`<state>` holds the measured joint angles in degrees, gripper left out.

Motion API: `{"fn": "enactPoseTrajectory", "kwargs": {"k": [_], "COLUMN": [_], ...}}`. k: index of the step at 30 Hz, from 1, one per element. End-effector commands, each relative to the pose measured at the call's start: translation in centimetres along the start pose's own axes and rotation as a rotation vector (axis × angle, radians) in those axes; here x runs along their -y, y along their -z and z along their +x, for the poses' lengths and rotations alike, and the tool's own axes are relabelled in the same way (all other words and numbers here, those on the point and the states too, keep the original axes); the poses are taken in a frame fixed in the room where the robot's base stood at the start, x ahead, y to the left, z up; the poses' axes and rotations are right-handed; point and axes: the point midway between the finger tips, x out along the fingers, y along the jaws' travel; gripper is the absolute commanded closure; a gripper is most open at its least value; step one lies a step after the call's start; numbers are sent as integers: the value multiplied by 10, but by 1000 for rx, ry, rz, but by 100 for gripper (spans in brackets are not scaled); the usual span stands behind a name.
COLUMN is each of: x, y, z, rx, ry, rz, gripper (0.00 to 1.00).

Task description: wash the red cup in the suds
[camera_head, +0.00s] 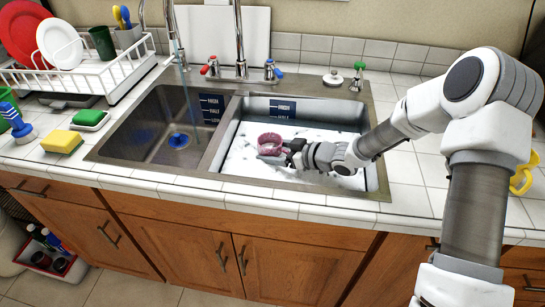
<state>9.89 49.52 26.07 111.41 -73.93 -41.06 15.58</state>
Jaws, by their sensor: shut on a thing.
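The red cup (269,140), pinkish-red in this light, is in the right basin at the level of the white suds (238,160). My gripper (287,149) reaches in from the right and is shut on the cup's right side. The fingertips are small and partly hidden against the cup. I cannot tell how far the cup's lower part sits in the suds. The suds cover most of the right basin (375,178).
The left basin (150,125) has a blue drain piece and no suds. A divider separates the basins. A faucet (240,60) stands behind. A dish rack (95,75), yellow sponge (62,142) and green sponge (90,118) are left. The right counter has free room.

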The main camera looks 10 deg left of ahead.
Motion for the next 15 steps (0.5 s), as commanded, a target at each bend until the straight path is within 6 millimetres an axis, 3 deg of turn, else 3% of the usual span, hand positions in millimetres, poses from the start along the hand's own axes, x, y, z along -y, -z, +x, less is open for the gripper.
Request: {"fn": "enactPoseTrajectory", "kwargs": {"k": [1, 15], "x": [0, 0], "y": [10, 54], "z": [-4, -22], "rx": [-1, -1], "ry": [0, 0], "rz": [-1, 1], "gripper": [90, 90]}}
